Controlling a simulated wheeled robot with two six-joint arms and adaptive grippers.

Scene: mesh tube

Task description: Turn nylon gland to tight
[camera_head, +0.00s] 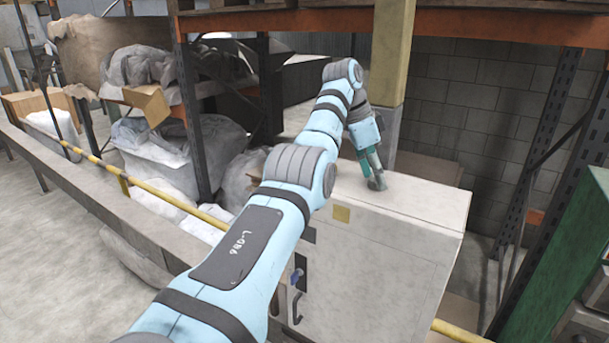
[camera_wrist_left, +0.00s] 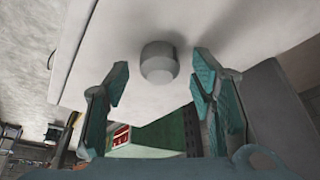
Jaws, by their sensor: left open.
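The nylon gland (camera_wrist_left: 159,62) is a short, rounded grey fitting on the pale top of a cabinet (camera_head: 428,207). In the left wrist view it stands out from the cabinet surface (camera_wrist_left: 105,60), centred between my two teal finger pads, with a gap on each side. My left gripper (camera_head: 375,178) points down at the cabinet top near its back edge. It is open and holds nothing. In the head view my fingers largely hide the gland, so its outline is unclear there. My right gripper is in neither view.
An orange-beamed rack (camera_head: 480,25) stands over and behind the cabinet, with a pale post (camera_head: 392,50) just behind my gripper. A green unit (camera_head: 560,260) stands at the right. The cabinet top right of my gripper is clear.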

